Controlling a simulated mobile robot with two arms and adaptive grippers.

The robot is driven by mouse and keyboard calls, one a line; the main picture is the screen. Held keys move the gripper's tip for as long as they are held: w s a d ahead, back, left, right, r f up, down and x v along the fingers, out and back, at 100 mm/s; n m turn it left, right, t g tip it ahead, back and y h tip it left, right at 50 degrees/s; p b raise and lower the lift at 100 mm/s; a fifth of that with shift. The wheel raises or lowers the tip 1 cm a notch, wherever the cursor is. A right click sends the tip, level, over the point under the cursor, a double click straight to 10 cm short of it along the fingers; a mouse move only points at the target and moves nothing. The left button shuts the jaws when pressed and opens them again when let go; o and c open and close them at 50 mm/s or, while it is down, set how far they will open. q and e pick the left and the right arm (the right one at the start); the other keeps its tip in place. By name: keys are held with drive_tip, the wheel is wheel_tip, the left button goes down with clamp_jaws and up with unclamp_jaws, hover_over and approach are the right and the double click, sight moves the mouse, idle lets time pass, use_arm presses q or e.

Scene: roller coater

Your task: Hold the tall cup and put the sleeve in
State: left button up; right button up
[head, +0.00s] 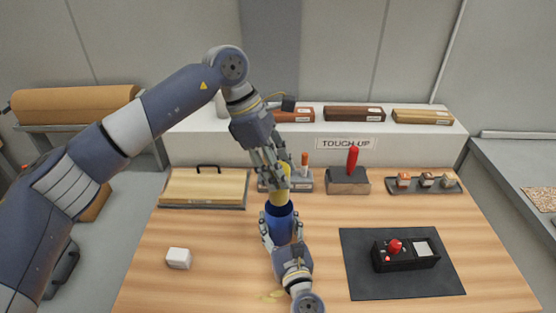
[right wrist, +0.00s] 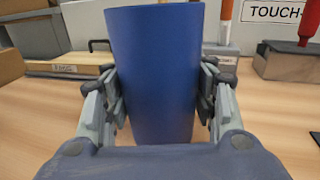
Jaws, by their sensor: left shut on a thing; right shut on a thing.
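The tall blue cup (head: 279,222) stands upright near the middle of the table. My right gripper (head: 282,240) is shut on it from the front, with one finger on each side, as the right wrist view also shows around the cup (right wrist: 155,75). The yellow sleeve (head: 279,196) is upright directly over the cup's mouth. My left gripper (head: 276,178) is shut on the sleeve from above, its fingers hiding part of it. The sleeve's lower end meets the cup's rim in the head view; I cannot tell how far inside it is.
A white block (head: 178,258) lies at left. A dark mat (head: 360,283) with a black control box (head: 405,256) is at right. Behind stand a wooden board (head: 203,187), a red-handled tool block (head: 348,181) and a tray of small jars (head: 424,186).

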sight(277, 202)
use_arm(q)
drive_tip(key=shift+f, duration=4.05)
drive_tip(key=shift+s+a+f, duration=0.15)
drive_tip(key=shift+f, duration=0.65)
use_arm(e)
drive_tip(key=shift+s+a+r, duration=0.1)
drive_tip(key=shift+s+r, duration=0.05)
use_arm(q)
drive_tip(key=o, duration=1)
drive_tip(key=shift+o, duration=0.2)
drive_tip(key=shift+f, duration=0.1)
use_arm(e)
drive_tip(key=shift+d, duration=0.2)
use_arm(q)
drive_tip(key=shift+a+r, duration=0.1)
drive_tip(key=shift+r, duration=0.2)
drive_tip(key=v, duration=1.2)
drive_tip(key=shift+d, duration=0.3)
use_arm(e)
drive_tip(key=shift+a+f, duration=0.1)
drive_tip(key=shift+f, duration=0.1)
drive_tip(key=shift+f, duration=0.1)
